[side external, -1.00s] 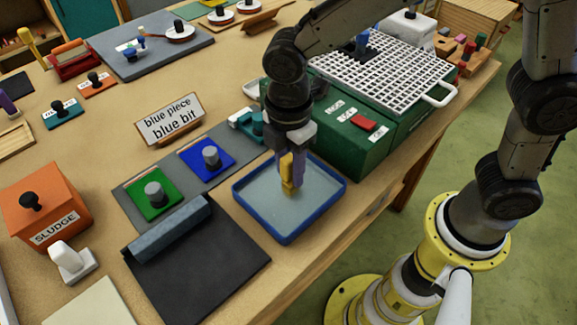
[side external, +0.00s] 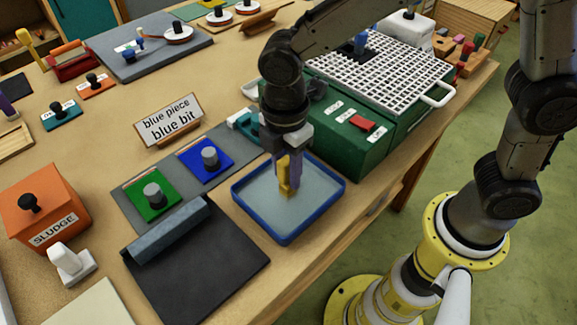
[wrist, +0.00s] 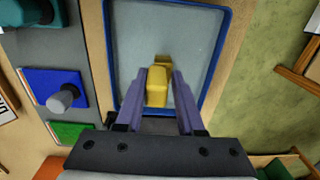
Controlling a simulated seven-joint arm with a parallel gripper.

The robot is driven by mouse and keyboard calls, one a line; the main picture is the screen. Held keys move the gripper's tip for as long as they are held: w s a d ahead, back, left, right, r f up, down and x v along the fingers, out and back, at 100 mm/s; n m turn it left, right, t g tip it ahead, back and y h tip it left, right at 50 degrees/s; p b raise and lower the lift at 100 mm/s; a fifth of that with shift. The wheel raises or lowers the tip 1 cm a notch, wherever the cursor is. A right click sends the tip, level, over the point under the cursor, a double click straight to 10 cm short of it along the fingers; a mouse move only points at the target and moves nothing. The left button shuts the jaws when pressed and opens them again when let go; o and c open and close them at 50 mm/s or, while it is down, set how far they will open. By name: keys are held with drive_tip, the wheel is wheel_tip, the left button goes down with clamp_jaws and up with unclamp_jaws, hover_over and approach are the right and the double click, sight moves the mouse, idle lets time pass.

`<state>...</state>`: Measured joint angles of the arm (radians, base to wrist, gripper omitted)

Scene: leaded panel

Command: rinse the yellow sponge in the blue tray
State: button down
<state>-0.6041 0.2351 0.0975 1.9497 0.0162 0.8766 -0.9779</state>
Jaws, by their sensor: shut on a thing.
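The blue tray (side external: 254,226) lies on the table with a pale, water-like surface inside; its rim also shows in the wrist view (wrist: 229,40). My gripper (side external: 287,188) points down over the tray. In the wrist view its two purple fingers (wrist: 160,88) are closed on the sides of the yellow sponge (wrist: 157,87). The yellow sponge also shows in the side view (side external: 284,178), upright between the fingers. Its lower end is at or near the tray's surface; I cannot tell whether it touches.
A green box (side external: 337,135) with a white grid (side external: 385,72) stands behind the tray. A green plate (side external: 146,202) and a blue plate (side external: 196,165), each with a grey knob, lie to the left. A black mat (side external: 200,265) lies in front. An orange SLUDGE box (side external: 42,212) stands far left.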

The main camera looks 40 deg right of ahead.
sight(287, 161)
drive_tip(key=shift+a, duration=0.4)
drive_tip(key=shift+d, duration=0.45)
idle(0.6)
idle(1.1)
drive_tip(key=shift+r, duration=2.55)
drive_tip(key=shift+r, duration=0.1)
drive_tip(key=shift+r, duration=1.4)
